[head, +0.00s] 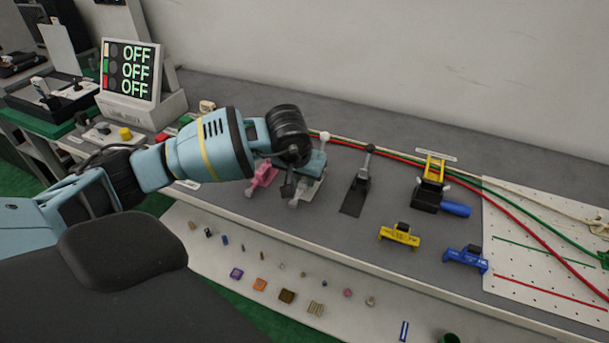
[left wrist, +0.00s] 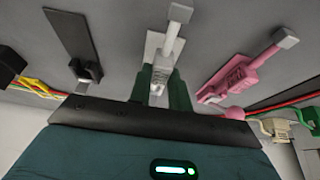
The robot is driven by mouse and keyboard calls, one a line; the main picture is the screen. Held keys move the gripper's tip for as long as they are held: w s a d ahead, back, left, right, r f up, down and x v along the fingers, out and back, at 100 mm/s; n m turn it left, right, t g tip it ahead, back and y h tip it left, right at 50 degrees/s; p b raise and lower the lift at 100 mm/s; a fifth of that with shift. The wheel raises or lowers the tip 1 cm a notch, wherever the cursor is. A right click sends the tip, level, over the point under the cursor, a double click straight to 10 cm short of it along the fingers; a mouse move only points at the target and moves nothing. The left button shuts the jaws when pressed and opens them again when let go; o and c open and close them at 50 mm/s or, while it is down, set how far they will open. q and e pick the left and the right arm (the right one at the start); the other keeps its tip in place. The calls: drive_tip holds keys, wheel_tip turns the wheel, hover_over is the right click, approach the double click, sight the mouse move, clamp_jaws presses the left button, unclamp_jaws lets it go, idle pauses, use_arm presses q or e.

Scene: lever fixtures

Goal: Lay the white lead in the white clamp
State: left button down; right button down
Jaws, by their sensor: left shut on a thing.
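The white clamp (head: 297,200) stands on the grey bench, partly hidden behind my left gripper (head: 306,179). A lever with a white ball knob (head: 325,135) shows just behind the gripper. In the left wrist view the white clamp (left wrist: 160,62) lies between the two green fingers (left wrist: 161,88). My left gripper is shut on it; which part it grips is hard to tell. The white lead (head: 530,198) runs along the back of the bench beside the red and green leads, towards the pegboard at the right. My right gripper is not in view.
A pink clamp (head: 262,178) stands close left of the white one, a black clamp (head: 360,185) to its right. Yellow (head: 400,235) and blue (head: 466,260) holders stand near the pegboard (head: 545,240). The display (head: 130,70) reads OFF on three rows. Small parts line the front strip.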

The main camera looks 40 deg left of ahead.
use_arm(q)
drive_tip(key=shift+f+b, duration=0.35)
drive_tip(key=shift+f, duration=0.25)
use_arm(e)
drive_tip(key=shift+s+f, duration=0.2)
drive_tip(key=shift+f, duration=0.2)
use_arm(q)
drive_tip(key=c, duration=0.7)
unclamp_jaws()
drive_tip(key=shift+c, duration=0.2)
drive_tip(key=shift+r, duration=0.15)
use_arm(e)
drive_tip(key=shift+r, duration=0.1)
use_arm(q)
drive_tip(key=shift+r+p, duration=1.85)
drive_tip(key=shift+r, duration=1.55)
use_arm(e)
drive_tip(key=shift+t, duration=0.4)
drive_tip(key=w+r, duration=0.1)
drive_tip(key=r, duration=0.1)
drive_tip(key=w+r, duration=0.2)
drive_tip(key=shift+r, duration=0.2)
